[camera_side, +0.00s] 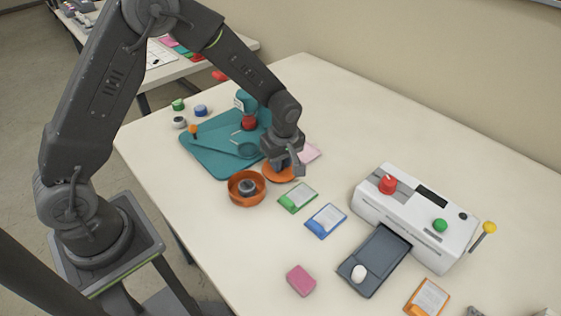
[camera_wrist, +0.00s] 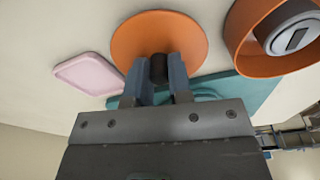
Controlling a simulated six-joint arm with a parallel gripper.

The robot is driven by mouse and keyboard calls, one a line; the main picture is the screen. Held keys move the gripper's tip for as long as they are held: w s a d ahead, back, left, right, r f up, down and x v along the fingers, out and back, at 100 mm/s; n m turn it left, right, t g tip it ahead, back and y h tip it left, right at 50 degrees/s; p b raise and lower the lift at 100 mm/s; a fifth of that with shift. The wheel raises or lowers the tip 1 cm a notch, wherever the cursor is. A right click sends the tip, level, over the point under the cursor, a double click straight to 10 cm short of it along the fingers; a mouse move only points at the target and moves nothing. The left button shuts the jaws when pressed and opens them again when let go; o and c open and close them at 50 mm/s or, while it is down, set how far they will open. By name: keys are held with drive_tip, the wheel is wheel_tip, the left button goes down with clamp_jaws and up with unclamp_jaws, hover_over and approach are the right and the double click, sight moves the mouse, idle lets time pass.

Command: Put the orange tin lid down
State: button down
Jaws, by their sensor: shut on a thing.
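The orange tin lid (camera_wrist: 150,38) is a flat orange disc with a dark knob (camera_wrist: 158,68). My gripper (camera_wrist: 158,75) is shut on the knob, with one finger on each side of it in the wrist view. In the side view the lid (camera_side: 280,174) shows partly below my gripper (camera_side: 283,165), right beside the orange tin. I cannot tell whether the lid touches the table. The open orange tin (camera_side: 240,199) holds a dark round thing with a grey top (camera_wrist: 293,38).
A teal mat (camera_side: 205,152) lies behind the tin. A pink card (camera_side: 310,152) lies right of the lid. Green (camera_side: 298,197) and blue (camera_side: 326,220) cards lie in front. A white laminator (camera_side: 400,222) stands at the right. The table's front middle is clear around a pink block (camera_side: 301,280).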

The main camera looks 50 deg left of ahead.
drive_tip(key=shift+f, duration=0.25)
drive_tip(key=c, duration=1)
unclamp_jaws()
drive_tip(key=shift+f, duration=0.1)
drive_tip(key=shift+c, duration=0.2)
wheel_tip(320, 180, up, 11)
drive_tip(key=d, duration=0.1)
wheel_tip(320, 180, up, 7)
drive_tip(key=m+t, duration=0.1)
drive_tip(key=m, duration=0.2)
hover_over(283, 171)
drive_tip(key=s, duration=0.4)
drive_tip(key=s+r+m+t, duration=0.2)
drive_tip(key=s+m, duration=0.4)
drive_tip(key=s, duration=0.3)
drive_tip(key=s+a+r+m+t+h, duration=0.1)
drive_tip(key=s+r+m+t, duration=0.1)
drive_tip(key=s+r+m, duration=0.3)
drive_tip(key=s+m, duration=0.1)
drive_tip(key=s, duration=0.3)
drive_tip(key=shift+s+a+m, duration=0.15)
drive_tip(key=shift+a+m, duration=0.1)
drive_tip(key=shift+m, duration=0.15)
